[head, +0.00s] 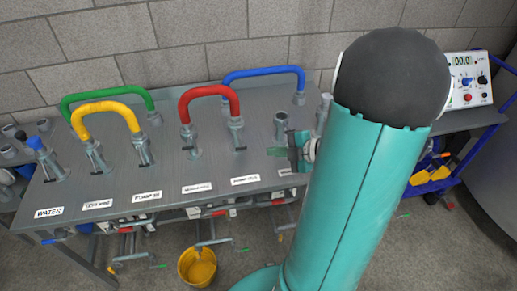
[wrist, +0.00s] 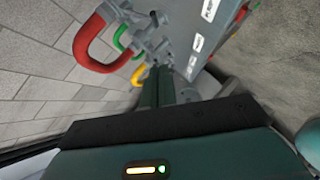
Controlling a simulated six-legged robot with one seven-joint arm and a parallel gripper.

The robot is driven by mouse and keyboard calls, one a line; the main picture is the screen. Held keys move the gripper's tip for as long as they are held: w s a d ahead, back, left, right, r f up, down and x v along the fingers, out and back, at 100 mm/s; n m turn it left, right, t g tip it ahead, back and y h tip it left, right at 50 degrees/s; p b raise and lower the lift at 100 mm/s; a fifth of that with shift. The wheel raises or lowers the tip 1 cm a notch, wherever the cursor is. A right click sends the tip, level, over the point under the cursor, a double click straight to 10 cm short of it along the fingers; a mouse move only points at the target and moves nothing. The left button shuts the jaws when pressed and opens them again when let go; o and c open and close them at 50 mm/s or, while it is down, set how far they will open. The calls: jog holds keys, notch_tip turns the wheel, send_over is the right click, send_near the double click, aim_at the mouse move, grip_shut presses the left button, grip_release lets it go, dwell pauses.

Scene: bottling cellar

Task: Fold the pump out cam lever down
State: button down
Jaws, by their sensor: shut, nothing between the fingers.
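A label that seems to read PUMP OUT (head: 245,180) is on the front of the grey bench. Behind it stands a metal coupling (head: 237,133) with one end of the red hose (head: 208,91) on it. Small levers on the coupling are too small to tell up from down. My gripper (head: 276,151) is shut and empty, to the right of this coupling and apart from it, near an open grey port (head: 281,124). In the wrist view, the shut fingers (wrist: 158,72) point toward metal fittings (wrist: 150,22) beside the red hose (wrist: 85,47).
Yellow (head: 105,106), green (head: 108,94) and blue (head: 262,72) hoses arch over the bench (head: 165,170). A yellow bucket (head: 197,268) stands on the floor below. A control box (head: 468,80) and a blue cart (head: 437,182) are at the right. My arm hides the bench's right part.

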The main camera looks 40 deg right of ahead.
send_near(238, 149)
jog(key=w+a, duration=0.2)
jog(key=a, duration=0.2)
jog(key=shift+w+d+f, duration=0.4)
jog(key=shift+w+f, duration=0.2)
jog(key=shift+w+d+f, duration=0.4)
jog(key=shift+w+f, duration=0.15)
jog(key=shift+w, duration=0.05)
jog(key=shift+w+d+f, duration=0.1)
jog(key=shift+f, duration=0.15)
